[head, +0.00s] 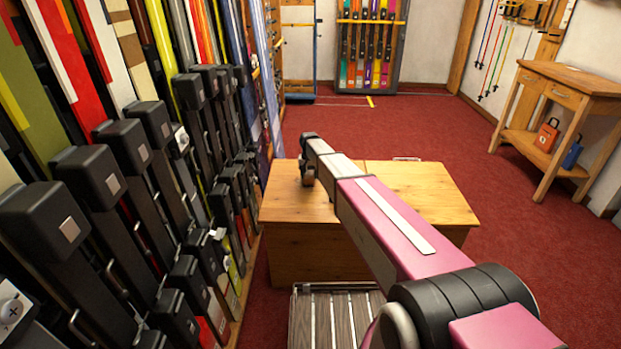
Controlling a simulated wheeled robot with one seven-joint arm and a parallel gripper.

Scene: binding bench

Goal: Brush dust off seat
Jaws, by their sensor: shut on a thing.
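A low wooden bench (425,190) with a flat, light wood top stands ahead of me. It may be the seat; I cannot tell for sure. My pink and grey arm reaches from the lower right across this top and covers part of it. The arm's far visible end, a dark joint, is over the bench's left side. No brush shows. Dust cannot be made out on the wood. A slatted surface in a metal frame (335,322) lies in front of the bench, partly cut off.
Skis with black bindings (125,145) stand in a dense row along the left, close to the bench. A wooden side table (570,80) with red and blue items on its shelf stands at right. A ski rack (370,45) is at the back. Red carpet (440,125) is open behind the bench.

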